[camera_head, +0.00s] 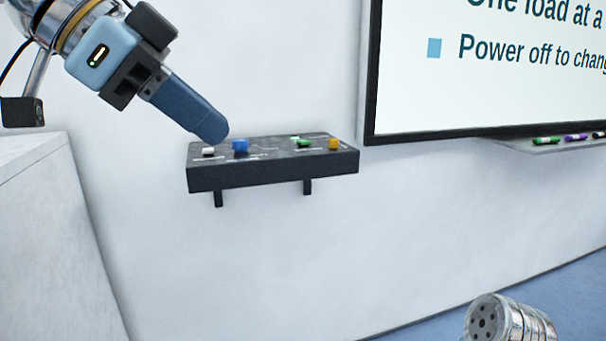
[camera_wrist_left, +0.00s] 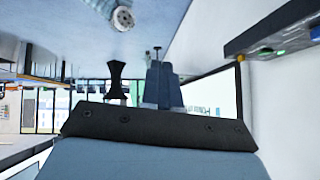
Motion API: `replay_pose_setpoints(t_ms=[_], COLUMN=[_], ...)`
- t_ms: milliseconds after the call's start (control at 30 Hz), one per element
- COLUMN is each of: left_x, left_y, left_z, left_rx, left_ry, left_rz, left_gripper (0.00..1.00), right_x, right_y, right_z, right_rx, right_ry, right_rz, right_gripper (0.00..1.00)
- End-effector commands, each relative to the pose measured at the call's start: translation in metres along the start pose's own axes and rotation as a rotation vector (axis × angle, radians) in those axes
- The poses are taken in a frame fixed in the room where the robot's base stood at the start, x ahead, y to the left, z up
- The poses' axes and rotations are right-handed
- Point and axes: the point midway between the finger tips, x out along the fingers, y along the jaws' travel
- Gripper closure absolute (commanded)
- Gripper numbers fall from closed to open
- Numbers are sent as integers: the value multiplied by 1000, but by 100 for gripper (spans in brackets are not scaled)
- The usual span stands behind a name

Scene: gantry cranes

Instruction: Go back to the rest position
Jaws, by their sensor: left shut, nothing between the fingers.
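My left gripper (camera_head: 212,130) comes in from the upper left in the head view. Its blue fingers are shut together with nothing between them, and point down and right. The tips are just above or at the left part of a black control box (camera_head: 272,174) on the wall, close to a white control (camera_head: 208,151) and a blue knob (camera_head: 240,146). I cannot tell whether they touch it. In the left wrist view the blue fingers (camera_wrist_left: 162,84) show in the middle, and the control box (camera_wrist_left: 278,28) is at the upper right. My right gripper is not in view.
The box also carries green controls (camera_head: 302,142) and a yellow knob (camera_head: 333,143). A dark-framed board (camera_head: 490,85) hangs at the right, with a marker ledge (camera_head: 550,146) below. A pale block (camera_head: 45,235) stands at the left. The wall below the box is clear.

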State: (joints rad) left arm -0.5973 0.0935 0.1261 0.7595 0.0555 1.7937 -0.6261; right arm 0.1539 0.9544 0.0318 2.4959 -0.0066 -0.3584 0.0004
Motion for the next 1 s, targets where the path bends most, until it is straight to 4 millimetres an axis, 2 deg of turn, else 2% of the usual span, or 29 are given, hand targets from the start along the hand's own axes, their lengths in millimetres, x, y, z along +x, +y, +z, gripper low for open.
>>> replay_pose_setpoints(t_ms=[333,467,567,667,767,833,967,1000], left_x=[43,69,97,130,171,208,289,313], left_y=[-26,-40,-56,-72,-92,-107,-133,-139], left_z=[0,2,6,14,29,45,95,114], left_rx=[-70,-112,-156,-209,-275,-332,-465,-508], left_ry=[-26,-40,-56,-75,-97,-119,-167,-180], left_rz=[-1,-3,-6,-8,-13,-17,-28,-33], left_gripper=[100,100,100,100,100,100,100,100], right_x=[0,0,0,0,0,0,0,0], right_y=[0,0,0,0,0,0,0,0], right_z=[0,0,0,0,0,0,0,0], right_rx=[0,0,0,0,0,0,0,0], right_ry=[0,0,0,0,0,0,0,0], right_rz=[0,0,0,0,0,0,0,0], right_gripper=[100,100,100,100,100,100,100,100])
